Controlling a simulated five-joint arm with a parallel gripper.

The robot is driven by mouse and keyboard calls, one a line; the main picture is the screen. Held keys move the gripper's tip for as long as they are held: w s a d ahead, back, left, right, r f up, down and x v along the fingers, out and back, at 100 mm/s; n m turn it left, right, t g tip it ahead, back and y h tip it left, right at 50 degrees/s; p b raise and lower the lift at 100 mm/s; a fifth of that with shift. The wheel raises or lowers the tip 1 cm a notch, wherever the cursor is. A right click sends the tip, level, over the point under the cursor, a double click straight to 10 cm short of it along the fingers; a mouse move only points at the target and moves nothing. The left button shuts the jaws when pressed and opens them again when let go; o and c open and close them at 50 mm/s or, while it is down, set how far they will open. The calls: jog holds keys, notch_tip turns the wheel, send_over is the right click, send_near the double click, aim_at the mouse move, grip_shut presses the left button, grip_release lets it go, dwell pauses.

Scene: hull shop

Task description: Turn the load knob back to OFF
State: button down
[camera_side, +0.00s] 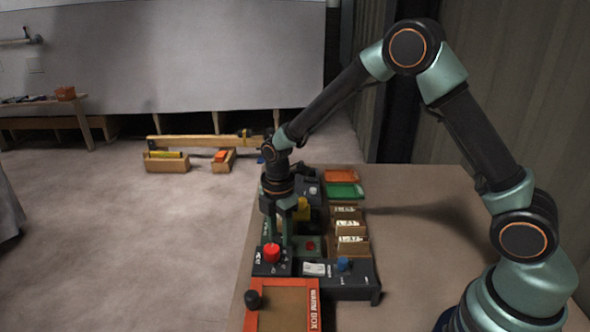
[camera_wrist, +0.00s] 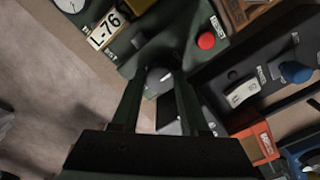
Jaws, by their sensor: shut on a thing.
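The load knob (camera_wrist: 158,78) is a dark round knob with a pale mark on top, on a dark green panel in the wrist view. My gripper (camera_wrist: 160,82) reaches down to it, with one finger on each side, and is shut on it. The fingers hide part of the knob's rim, and I cannot read any OFF mark around it. In the side view my gripper (camera_side: 287,242) points straight down at the panel, and its fingers hide the knob there.
A red button (camera_wrist: 206,41), a white switch (camera_wrist: 243,92) and a blue knob (camera_wrist: 296,72) stand nearby. A red mushroom button (camera_side: 271,252) is close in front of my gripper. An orange-framed box (camera_side: 313,311) lies nearer, and card bins (camera_side: 349,230) stand right. The table's right is clear.

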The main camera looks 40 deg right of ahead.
aim_at(280, 237)
jog(key=shift+c, duration=2.1)
grip_release()
jog(key=shift+r, duration=0.1)
notch_tip(280, 237, up, 12)
